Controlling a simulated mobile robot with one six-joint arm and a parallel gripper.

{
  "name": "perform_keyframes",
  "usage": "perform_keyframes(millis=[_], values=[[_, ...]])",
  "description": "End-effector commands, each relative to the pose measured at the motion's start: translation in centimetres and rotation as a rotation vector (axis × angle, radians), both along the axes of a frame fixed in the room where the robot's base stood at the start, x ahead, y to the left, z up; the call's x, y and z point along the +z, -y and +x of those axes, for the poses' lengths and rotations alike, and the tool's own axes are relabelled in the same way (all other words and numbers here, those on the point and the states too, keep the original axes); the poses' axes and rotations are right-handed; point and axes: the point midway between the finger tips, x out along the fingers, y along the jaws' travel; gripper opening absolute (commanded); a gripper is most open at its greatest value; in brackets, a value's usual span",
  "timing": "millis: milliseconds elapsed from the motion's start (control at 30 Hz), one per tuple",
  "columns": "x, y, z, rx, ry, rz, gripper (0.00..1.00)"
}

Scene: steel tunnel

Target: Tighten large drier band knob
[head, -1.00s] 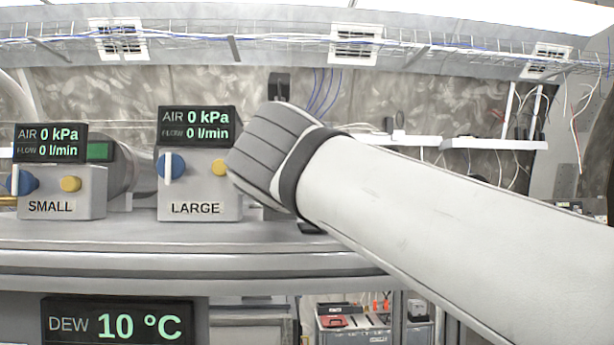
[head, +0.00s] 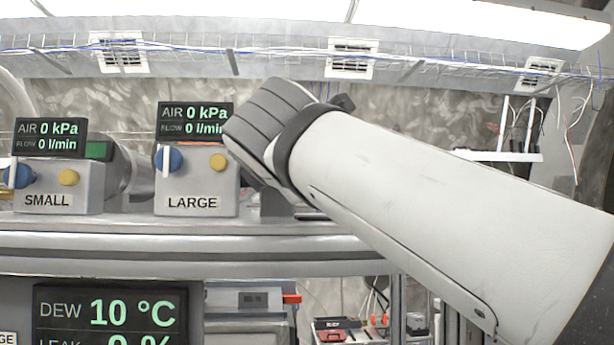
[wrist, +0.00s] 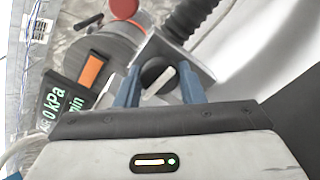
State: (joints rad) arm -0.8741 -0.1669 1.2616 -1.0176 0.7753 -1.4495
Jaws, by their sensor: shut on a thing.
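The large drier (head: 198,190), a grey box labelled LARGE, stands on the bench left of centre in the head view. A black round knob with a pale bar across it, which I take to be the band knob (wrist: 158,76), is on its grey body in the wrist view. My gripper (wrist: 158,72) has one blue finger on each side of this knob and is shut on it. In the head view my arm hides the gripper and this knob. The large drier's display (head: 193,122) reads 0 kPa, its right edge covered by my arm.
The small drier (head: 52,188) stands to the left with its own blue and yellow knobs. A blue knob (head: 170,160) and a yellow knob (head: 218,162) are on the large drier's front. A red round part (wrist: 125,8) and a dark ribbed hose (wrist: 195,15) are near my gripper.

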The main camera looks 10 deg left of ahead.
Motion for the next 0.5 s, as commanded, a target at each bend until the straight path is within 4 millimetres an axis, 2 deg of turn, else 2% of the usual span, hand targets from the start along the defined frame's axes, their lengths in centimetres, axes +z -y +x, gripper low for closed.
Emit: perform_keyframes(millis=[500], values=[[-0.38,-0.13,0.05,0.0,-0.117,0.475,0.12]])
